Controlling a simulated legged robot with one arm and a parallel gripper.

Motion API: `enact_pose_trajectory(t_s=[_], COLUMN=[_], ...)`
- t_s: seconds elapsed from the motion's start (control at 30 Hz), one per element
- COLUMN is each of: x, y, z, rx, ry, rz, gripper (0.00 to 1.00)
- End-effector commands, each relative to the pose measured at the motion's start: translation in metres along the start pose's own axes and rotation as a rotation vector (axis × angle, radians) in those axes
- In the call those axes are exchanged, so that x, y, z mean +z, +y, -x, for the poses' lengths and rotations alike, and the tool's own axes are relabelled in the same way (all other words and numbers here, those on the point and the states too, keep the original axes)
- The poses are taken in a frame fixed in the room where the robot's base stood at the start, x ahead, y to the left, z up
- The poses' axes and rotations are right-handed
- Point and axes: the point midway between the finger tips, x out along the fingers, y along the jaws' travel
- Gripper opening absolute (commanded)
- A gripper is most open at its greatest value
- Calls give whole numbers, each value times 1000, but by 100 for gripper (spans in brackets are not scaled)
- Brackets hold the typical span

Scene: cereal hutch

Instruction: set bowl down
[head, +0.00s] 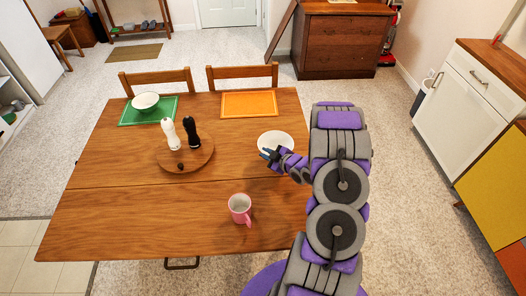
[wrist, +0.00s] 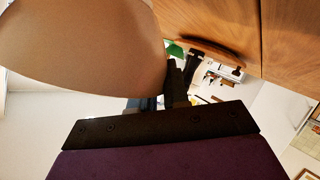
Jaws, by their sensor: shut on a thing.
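A white bowl (head: 276,140) is at the right part of the wooden table (head: 120,215), in front of the orange placemat (head: 249,104). My gripper (head: 268,154) is shut on the near side of this bowl. In the wrist view the bowl (wrist: 80,45) fills the upper left, shaded tan, beside the dark gripper fingers (wrist: 172,85). I cannot tell whether its base touches the table or hangs just above it. A second white bowl (head: 145,101) sits on the green placemat (head: 131,118) at the back left.
A round wooden tray (head: 190,160) holds a white shaker (head: 170,134) and a black shaker (head: 191,133). A pink mug (head: 240,208) stands near the front. Two chairs (head: 242,71) are at the far side. The orange placemat is bare.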

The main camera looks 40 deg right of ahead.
Motion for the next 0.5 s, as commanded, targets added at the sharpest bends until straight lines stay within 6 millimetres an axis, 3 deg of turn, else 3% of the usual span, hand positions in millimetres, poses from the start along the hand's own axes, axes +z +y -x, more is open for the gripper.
enact_pose_trajectory(t_s=[0.2,0.5], x=[5,13], y=[24,26], z=[-34,-47], rx=[2,1], ry=[3,1], rz=[3,-1], gripper=[0,0])
